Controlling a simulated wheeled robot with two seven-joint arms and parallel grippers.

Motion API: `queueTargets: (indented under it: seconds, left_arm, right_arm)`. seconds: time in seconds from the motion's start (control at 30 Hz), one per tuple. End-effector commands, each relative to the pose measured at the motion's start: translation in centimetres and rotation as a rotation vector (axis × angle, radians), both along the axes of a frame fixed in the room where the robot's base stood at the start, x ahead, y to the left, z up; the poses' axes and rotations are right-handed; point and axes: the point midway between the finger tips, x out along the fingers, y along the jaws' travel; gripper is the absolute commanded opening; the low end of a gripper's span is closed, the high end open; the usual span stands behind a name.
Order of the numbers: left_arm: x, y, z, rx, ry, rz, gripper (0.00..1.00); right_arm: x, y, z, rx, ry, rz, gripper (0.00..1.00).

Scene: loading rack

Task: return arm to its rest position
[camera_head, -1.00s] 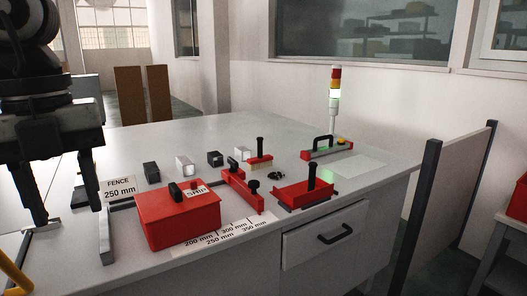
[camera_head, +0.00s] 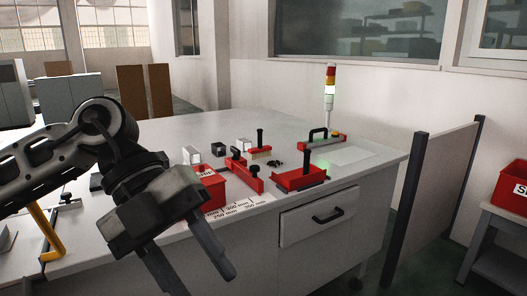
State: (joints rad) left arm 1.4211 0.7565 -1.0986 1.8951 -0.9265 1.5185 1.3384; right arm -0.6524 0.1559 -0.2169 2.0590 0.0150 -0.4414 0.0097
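My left gripper (camera_head: 192,268) is in the lower left of the head view, with its arm coming in from the left edge. Its two fingers point down and to the right, spread apart, with nothing seen between them. It is in front of the table's near edge and covers part of the red box (camera_head: 213,194) and the fence sign area. My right gripper is not in view.
The white table (camera_head: 190,133) holds red fixtures (camera_head: 300,177), small dark and pale blocks (camera_head: 193,154) and a signal tower (camera_head: 329,100). A drawer (camera_head: 318,217) is in its front. A panel (camera_head: 440,185) and a red bin (camera_head: 513,186) stand at right.

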Motion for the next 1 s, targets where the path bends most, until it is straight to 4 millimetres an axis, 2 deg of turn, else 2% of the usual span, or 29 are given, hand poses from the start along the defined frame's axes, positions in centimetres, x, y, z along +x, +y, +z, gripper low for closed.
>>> queueTargets:
  seconds: [0.03,0.1,0.2,0.27,0.33,0.43,0.53,0.57,0.67,0.77,0.8,0.87,0.9,1.0]
  left_arm:
    - [-0.9,-2.0,-0.6,-0.122,0.059,-0.033,0.43]
    - [-1.9,-4.7,-0.4,-0.322,0.133,-0.051,0.43]
    - [-2.4,-7.8,0.6,-0.627,0.241,-0.009,0.43]
    - [-2.1,-8.9,1.4,-0.799,0.301,0.055,0.43]
    - [-1.0,-9.6,2.0,-0.983,0.366,0.168,0.43]
    - [1.7,-9.4,1.8,-1.203,0.448,0.395,0.43]
    - [5.0,-8.0,-0.3,-1.352,0.516,0.687,0.43]
    - [5.9,-7.3,-1.4,-1.379,0.533,0.785,0.43]
    - [8.5,-4.7,-6.6,-1.408,0.585,1.138,0.43]
    - [9.4,-1.7,-13.5,-1.336,0.628,1.496,0.43]
    - [9.1,-0.5,-16.4,-1.283,0.642,1.624,0.43]
    - [8.2,1.1,-20.6,-1.186,0.66,1.799,0.43]
    - [7.2,2.1,-23.3,-1.112,0.673,1.902,0.43]
    - [3.9,4.2,-29.2,-0.915,0.704,2.114,0.43]
  right_arm:
    - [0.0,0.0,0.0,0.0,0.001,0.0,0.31]
    - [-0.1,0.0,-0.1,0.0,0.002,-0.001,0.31]
    - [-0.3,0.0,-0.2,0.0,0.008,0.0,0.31]
    - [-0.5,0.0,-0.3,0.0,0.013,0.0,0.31]
    - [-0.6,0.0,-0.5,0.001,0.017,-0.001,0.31]
    - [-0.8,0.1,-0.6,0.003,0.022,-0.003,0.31]
    - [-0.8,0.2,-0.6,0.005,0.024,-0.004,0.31]
    - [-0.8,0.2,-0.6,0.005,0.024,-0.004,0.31]
    - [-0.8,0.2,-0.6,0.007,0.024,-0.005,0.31]
    - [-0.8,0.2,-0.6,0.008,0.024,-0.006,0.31]
    - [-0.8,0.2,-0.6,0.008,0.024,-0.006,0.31]
    - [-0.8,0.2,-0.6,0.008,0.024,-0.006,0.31]
    - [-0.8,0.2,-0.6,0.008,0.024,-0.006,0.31]
    - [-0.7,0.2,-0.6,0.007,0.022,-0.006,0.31]
